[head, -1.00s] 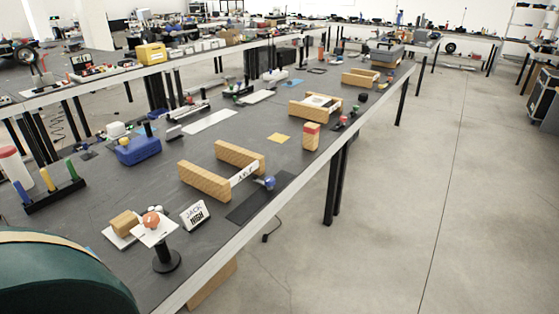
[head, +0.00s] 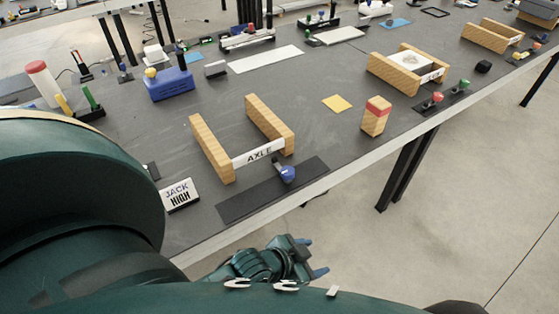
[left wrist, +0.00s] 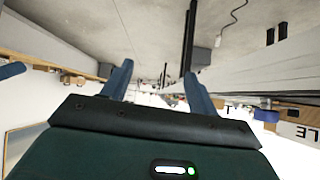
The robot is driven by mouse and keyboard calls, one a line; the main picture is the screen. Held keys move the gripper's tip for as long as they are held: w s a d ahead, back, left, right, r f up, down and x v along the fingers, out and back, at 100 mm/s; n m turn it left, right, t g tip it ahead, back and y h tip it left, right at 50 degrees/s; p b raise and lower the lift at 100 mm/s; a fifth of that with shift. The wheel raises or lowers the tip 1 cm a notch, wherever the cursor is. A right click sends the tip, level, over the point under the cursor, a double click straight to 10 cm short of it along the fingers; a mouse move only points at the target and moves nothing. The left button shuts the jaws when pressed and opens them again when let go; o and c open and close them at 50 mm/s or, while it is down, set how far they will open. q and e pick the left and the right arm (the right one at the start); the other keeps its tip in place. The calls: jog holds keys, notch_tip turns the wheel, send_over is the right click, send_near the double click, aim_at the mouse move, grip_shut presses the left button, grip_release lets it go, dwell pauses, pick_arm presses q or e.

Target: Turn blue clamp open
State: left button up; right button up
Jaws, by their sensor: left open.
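The blue clamp (head: 287,173) shows as a small blue knob on a dark mat (head: 240,207) near the table's front edge, in front of the AXLE label (head: 258,153). Its exact turn position is too small to tell. My left gripper (head: 311,256) is below and just right of the clamp in the head view, apart from it and off the table edge. Its two blue fingers are spread with nothing between them, as the left wrist view also shows (left wrist: 157,70). My right gripper is not in view.
Two wooden blocks (head: 212,150) flank the AXLE label. A red-topped wooden block (head: 376,118) and a yellow square (head: 337,104) lie to the right. Floor right of the table is clear.

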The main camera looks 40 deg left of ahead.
pick_arm(q)
jog(key=w+m+g, duration=0.2)
jog(key=w+m, duration=0.3)
jog(key=w, duration=0.3)
jog(key=m+g+y+b, duration=0.2)
jog(key=m+g+y, duration=0.2)
jog(key=m+g, duration=0.55)
send_near(288, 171)
jog(key=f, duration=0.3)
jog(key=s+f+m+t, duration=0.1)
jog(key=f, duration=0.1)
jog(key=s+f+m+t, duration=0.1)
jog(key=f, duration=0.2)
jog(key=shift+f+t, duration=0.25)
jog(key=shift+f, duration=0.15)
grip_shut()
